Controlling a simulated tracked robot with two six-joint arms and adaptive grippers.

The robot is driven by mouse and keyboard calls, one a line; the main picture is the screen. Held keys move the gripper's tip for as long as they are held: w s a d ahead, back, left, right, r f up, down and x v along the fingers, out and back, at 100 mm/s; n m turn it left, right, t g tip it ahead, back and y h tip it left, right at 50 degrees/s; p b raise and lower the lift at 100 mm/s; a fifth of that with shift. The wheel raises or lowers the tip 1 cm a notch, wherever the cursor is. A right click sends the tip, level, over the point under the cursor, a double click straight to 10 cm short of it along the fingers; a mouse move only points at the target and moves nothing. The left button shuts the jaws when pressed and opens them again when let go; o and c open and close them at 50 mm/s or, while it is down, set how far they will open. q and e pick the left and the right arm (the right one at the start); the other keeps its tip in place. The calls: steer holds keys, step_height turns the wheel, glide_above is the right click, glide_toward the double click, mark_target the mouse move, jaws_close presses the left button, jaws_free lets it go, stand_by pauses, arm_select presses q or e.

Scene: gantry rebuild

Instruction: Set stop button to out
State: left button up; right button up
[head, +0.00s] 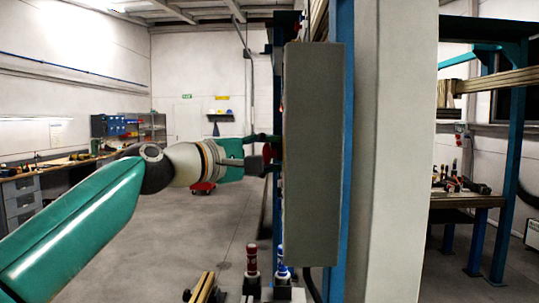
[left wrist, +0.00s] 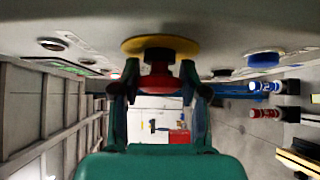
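The stop button (left wrist: 160,83) is a red mushroom head on a dark stem in front of a yellow disc (left wrist: 160,46), on the face of a grey control box. In the head view the grey box (head: 312,150) shows from its side, and its button face is turned left, mostly hidden. My left gripper (left wrist: 160,88) has one finger on each side of the red head, and the pads appear to touch it. In the head view the left gripper (head: 268,154) points right at the box's left edge. My right gripper is in neither view.
Other controls sit on the box face, including a blue button (left wrist: 264,58) and a dark one (left wrist: 52,44). A blue post (head: 345,150) and a pale column (head: 385,150) stand right of the box. The floor (head: 190,240) to the left is open.

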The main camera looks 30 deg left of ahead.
arm_select(q)
steer(key=shift+f, duration=0.1)
jaws_close()
steer(key=shift+s+a, duration=0.2)
steer(key=shift+a, duration=0.35)
steer(key=shift+o, duration=1.5)
jaws_free()
steer(key=o, duration=0.3)
steer(key=shift+s+a, duration=0.1)
steer(key=shift+a, duration=0.05)
